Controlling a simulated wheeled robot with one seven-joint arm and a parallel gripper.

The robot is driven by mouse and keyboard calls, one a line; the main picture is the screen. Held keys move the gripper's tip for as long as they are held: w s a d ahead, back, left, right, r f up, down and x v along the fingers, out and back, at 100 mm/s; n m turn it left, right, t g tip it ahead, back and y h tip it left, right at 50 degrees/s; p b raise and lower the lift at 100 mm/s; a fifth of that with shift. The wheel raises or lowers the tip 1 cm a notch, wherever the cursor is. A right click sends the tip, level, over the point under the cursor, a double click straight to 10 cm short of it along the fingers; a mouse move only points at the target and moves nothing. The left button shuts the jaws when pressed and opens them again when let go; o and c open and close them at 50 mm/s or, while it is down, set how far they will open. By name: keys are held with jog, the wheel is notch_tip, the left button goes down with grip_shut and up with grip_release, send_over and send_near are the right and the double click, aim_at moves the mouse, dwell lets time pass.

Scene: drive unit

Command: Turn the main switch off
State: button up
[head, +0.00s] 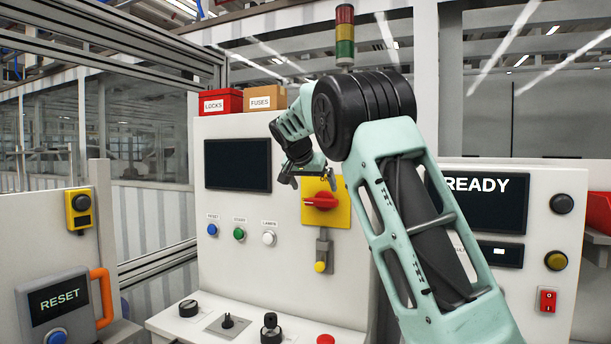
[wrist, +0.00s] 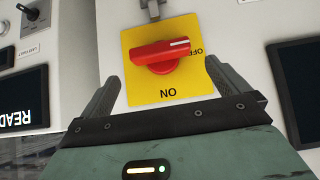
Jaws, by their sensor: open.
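The main switch is a red rotary handle (head: 320,201) on a yellow plate (head: 341,214) on the white panel. In the wrist view, which is upside down to the panel, the handle (wrist: 160,55) lies almost level, its white mark at the right end beside the partly covered OFF label. The ON label (wrist: 168,93) is clear at the plate's lower edge. My gripper (head: 307,179) is open and empty, just above the handle in the head view. In the wrist view its fingers stand wide, either side of the plate's lower part, apart from the handle.
Below the switch hangs a grey hasp (head: 323,243) with a yellow end. A dark screen (head: 238,164) and blue, green and white buttons (head: 239,234) are to the left. My arm covers the panel's right side. A control shelf (head: 250,325) with knobs juts out below.

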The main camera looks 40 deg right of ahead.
jog(key=b+v, duration=0.1)
jog(key=v, duration=0.6)
jog(key=shift+a+r, duration=0.2)
